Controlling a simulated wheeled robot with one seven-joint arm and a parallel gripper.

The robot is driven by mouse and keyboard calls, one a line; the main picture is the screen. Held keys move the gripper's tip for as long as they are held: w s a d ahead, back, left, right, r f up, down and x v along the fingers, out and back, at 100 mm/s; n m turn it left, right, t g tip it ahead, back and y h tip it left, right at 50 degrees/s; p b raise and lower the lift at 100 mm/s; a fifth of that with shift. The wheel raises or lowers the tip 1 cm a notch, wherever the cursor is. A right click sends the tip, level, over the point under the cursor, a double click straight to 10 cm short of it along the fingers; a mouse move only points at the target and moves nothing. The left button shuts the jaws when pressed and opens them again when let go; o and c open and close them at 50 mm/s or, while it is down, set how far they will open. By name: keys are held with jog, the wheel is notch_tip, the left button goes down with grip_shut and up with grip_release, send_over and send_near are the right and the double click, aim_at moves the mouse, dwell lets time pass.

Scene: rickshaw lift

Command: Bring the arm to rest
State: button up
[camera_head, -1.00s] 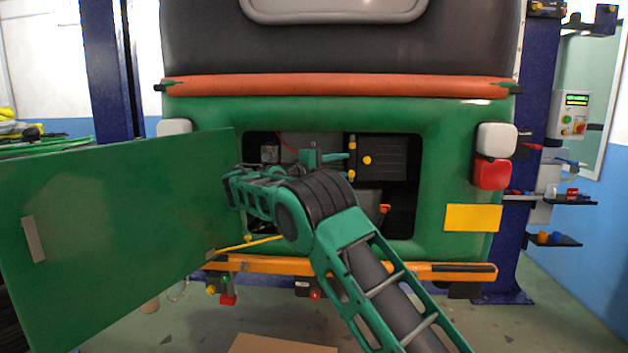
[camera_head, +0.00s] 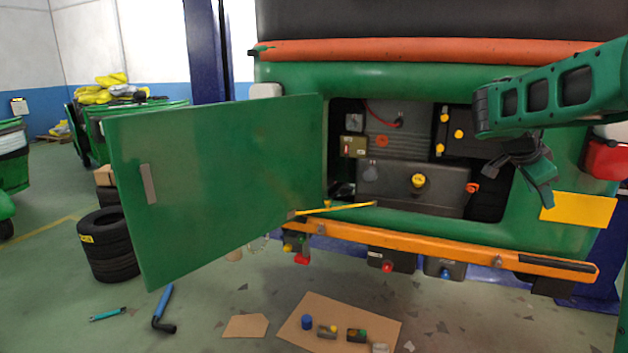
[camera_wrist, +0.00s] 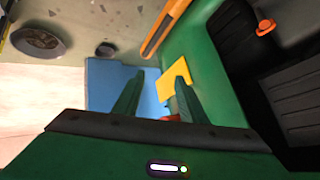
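My arm reaches in from the right edge of the head view, in front of the rear of the green rickshaw (camera_head: 290,78). My gripper (camera_head: 545,190) hangs at its end, pointing down, right of the open engine bay and above the yellow plate (camera_head: 578,210). In the wrist view my gripper (camera_wrist: 159,78) shows two green fingers well apart with nothing held between them. The yellow plate (camera_wrist: 175,78) and a blue surface show beyond the fingers.
The green door (camera_head: 225,180) stands swung open to the left. The bay holds a grey tank (camera_head: 400,190) with a yellow cap. An orange bumper (camera_head: 440,245) runs below. Cardboard with small parts, a blue tool (camera_head: 162,308) and stacked tyres (camera_head: 106,250) are on the floor.

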jog(key=s+a+f+n+g+y, duration=0.1)
jog(key=s+a+f+n, duration=0.3)
jog(key=s, duration=0.8)
jog(key=s+a+f+n+g+y, duration=0.1)
jog(key=s+a+f+n+y, duration=0.3)
jog(key=s, duration=0.9)
jog(key=s+a+f+n+g+y, duration=0.1)
jog(key=s+a+f+n+y, duration=0.2)
jog(key=s, duration=1)
notch_tip(320, 180, down, 4)
jog(key=a+n, duration=0.1)
jog(key=a, duration=0.2)
jog(key=shift+w+f, duration=0.3)
jog(key=shift+w, duration=0.35)
jog(key=shift+d, duration=0.1)
